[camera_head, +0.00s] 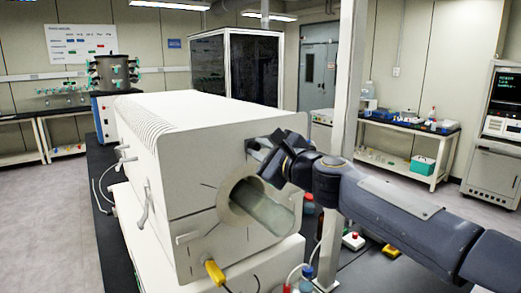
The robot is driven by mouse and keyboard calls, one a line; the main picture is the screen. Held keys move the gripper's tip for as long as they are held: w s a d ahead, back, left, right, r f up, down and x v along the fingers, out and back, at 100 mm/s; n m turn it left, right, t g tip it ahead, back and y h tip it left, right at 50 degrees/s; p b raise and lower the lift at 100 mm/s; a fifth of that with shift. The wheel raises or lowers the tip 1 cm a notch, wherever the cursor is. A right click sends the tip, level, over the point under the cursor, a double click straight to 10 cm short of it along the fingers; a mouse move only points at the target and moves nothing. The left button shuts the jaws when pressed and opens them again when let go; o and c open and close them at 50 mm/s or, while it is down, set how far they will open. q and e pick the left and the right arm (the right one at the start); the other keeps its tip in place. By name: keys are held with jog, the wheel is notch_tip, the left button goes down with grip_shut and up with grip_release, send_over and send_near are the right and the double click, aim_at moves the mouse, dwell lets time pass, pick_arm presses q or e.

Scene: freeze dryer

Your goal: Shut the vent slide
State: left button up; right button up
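The white box-shaped freeze dryer (195,160) stands on a dark bench in the middle of the head view. Its front face has a round port (235,204) with a clear, greenish cylinder (268,212) in it. My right gripper (262,158) is at the upper right of this face, just above the port. It is seen from behind and the side, and its fingertips are dark and overlap the face, so I cannot tell whether they are open or shut. I cannot make out the vent slide; the gripper and wrist cover part of that area. My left gripper is not in view.
A yellow-handled part (214,272) sticks out low on the front. Bottles and tubing (305,275) stand below the port, with a red-buttoned box (353,241) to the right. Side tables line the back walls. Floor is clear at left.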

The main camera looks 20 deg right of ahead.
grip_shut()
jog(key=d, duration=0.1)
jog(key=w+d, duration=0.1)
jog(key=d, duration=0.3)
jog(key=shift+w, duration=0.4)
jog(key=o, duration=0.6)
grip_release()
jog(key=shift+d, duration=0.15)
jog(key=shift+o, duration=0.2)
jog(key=b+v, duration=0.1)
jog(key=v, duration=0.6)
jog(key=shift+s+b, duration=0.3)
jog(key=shift+s, duration=0.1)
